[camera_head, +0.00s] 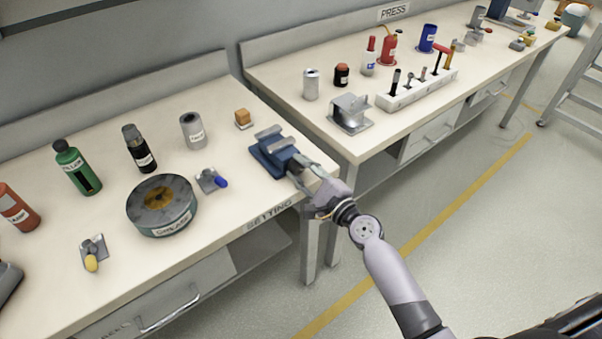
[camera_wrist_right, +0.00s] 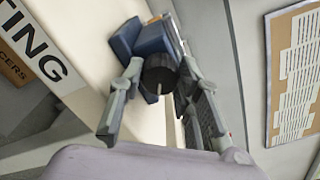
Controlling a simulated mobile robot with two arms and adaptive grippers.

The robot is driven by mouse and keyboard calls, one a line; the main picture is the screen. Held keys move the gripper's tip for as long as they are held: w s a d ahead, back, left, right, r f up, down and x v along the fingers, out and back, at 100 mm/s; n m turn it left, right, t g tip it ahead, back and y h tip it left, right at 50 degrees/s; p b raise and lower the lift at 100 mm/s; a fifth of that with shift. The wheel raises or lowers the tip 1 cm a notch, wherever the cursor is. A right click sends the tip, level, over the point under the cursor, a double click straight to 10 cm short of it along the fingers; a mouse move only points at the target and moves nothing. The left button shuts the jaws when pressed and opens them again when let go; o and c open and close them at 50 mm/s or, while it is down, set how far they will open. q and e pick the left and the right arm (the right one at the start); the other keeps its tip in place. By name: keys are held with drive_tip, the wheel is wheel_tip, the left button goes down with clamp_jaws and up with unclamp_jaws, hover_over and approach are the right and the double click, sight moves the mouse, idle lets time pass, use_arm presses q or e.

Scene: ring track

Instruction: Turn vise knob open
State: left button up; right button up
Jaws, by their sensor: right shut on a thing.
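The blue vise (camera_head: 273,152) with grey jaws sits near the front right corner of the left bench. My right gripper (camera_head: 300,172) reaches it from the front right. In the right wrist view, the dark round vise knob (camera_wrist_right: 160,76) with a pale line on its face lies between the two fingers of my right gripper (camera_wrist_right: 158,98). The gripper is shut on the knob. The blue vise body (camera_wrist_right: 150,38) shows behind the knob. My left gripper is not in view.
On the left bench (camera_head: 100,215) stand a round tin (camera_head: 162,212), a blue-handled clamp (camera_head: 213,181), a grey can (camera_head: 193,131) and an orange block (camera_head: 243,118). The right bench (camera_head: 390,130) holds a metal bracket (camera_head: 350,115). Floor in front is clear.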

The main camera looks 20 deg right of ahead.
drive_tip(key=n, duration=0.2)
drive_tip(key=shift+f+n+b, duration=0.1)
drive_tip(key=shift+n+b, duration=0.2)
drive_tip(key=shift+n, duration=0.1)
drive_tip(key=n, duration=0.3)
drive_tip(key=shift+n, duration=0.3)
drive_tip(key=n, duration=0.3)
drive_tip(key=shift+n, duration=0.3)
drive_tip(key=shift+n+p, duration=0.3)
drive_tip(key=shift+n, duration=1.6)
drive_tip(key=o, duration=1.1)
drive_tip(key=shift+o, duration=0.2)
